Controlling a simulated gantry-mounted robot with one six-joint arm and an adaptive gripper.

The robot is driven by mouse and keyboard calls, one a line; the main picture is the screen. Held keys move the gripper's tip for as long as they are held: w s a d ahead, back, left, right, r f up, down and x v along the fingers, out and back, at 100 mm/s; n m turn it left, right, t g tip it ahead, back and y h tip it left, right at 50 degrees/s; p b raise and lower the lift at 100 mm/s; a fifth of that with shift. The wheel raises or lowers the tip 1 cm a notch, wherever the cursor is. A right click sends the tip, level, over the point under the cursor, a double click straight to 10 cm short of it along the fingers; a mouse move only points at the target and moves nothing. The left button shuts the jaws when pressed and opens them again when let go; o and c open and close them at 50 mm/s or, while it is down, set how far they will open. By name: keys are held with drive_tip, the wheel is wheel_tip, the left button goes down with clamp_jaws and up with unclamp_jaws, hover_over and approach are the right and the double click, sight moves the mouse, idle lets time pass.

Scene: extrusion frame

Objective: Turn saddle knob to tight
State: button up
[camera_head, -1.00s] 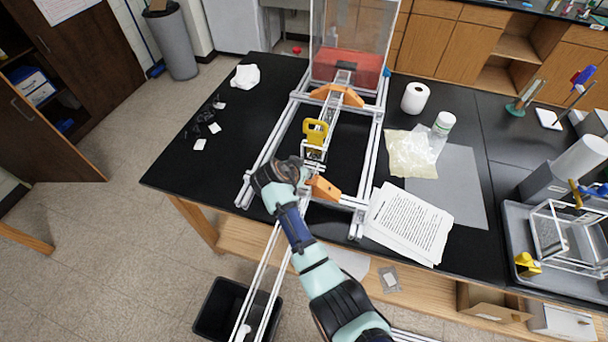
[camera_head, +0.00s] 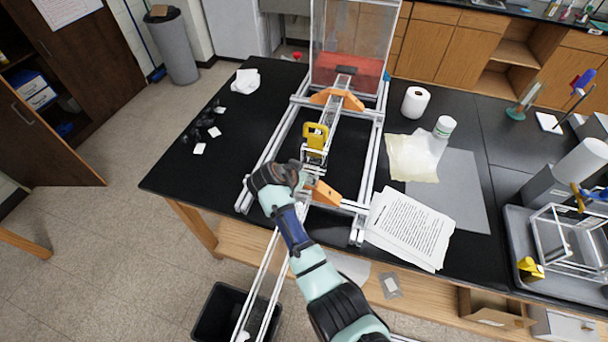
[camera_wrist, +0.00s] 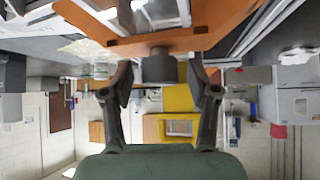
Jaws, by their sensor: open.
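The near orange saddle (camera_head: 324,192) sits on the aluminium frame, just right of my gripper (camera_head: 300,177) in the head view. The wrist view, which looks upside down, shows the orange saddle (camera_wrist: 205,40) across the top. A dark round knob (camera_wrist: 158,68) projects from the saddle. My gripper (camera_wrist: 160,82) is open, with one finger on each side of the knob and a visible gap on both sides. The fingers look clear of the knob. The knob is hidden in the head view, and no tight mark shows.
A yellow handle (camera_head: 316,135) stands on the rail just beyond my gripper. A second orange saddle (camera_head: 337,96) sits farther back, before a clear box with a red base (camera_head: 347,68). Papers (camera_head: 408,228) lie right of the frame.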

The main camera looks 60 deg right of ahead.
drive_tip(key=s+v, duration=0.1)
drive_tip(key=v, duration=1.1)
drive_tip(key=shift+w, duration=0.5)
drive_tip(key=w+a+n+t+y, duration=0.1)
drive_tip(key=w+a+n+t, duration=0.3)
drive_tip(key=a, duration=0.6)
drive_tip(key=w+a+n+t+y, duration=0.15)
drive_tip(key=a+n+t, duration=0.3)
drive_tip(key=a, duration=0.45)
drive_tip(key=s+a+r+n+t+y, duration=0.2)
drive_tip(key=a+r+n, duration=0.15)
drive_tip(key=a, duration=0.35)
drive_tip(key=s+a+r+n+t+y, duration=0.2)
drive_tip(key=a+n, duration=0.2)
drive_tip(key=a, duration=0.3)
drive_tip(key=s+a+r+n+t+y, duration=0.1)
drive_tip(key=s+a+r+n+y, duration=0.15)
drive_tip(key=a, duration=0.45)
wheel_tip(320, 180, up, 17)
drive_tip(key=w+p, duration=0.1)
drive_tip(key=p, duration=1.5)
drive_tip(key=shift+w+d+n, duration=0.2)
drive_tip(key=shift+w+n, duration=0.1)
drive_tip(key=shift+n, duration=0.05)
